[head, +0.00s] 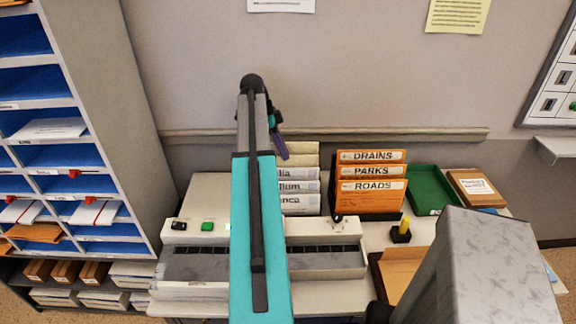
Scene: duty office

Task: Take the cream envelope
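I cannot single out the cream envelope with certainty. A flat tan, envelope-like sheet (402,266) lies in a brown tray (377,276) at the right end of the desk, partly hidden by a grey block-shaped part in front. White envelopes (50,129) lie in the blue-lined pigeonholes at left, with an orange envelope (36,233) lower down. My gripper (279,146) is near the wall, behind my teal arm and above the upright files. Only a dark finger-like part shows, so its opening is hidden. I see nothing held in it.
A grey machine (330,262) with a slotted top spans the desk under my arm. Orange folders (370,200) marked DRAINS, PARKS and ROADS stand behind it. A green tray (428,188), a brown box (474,187) and a dark holder with a yellow item (402,234) stand at right.

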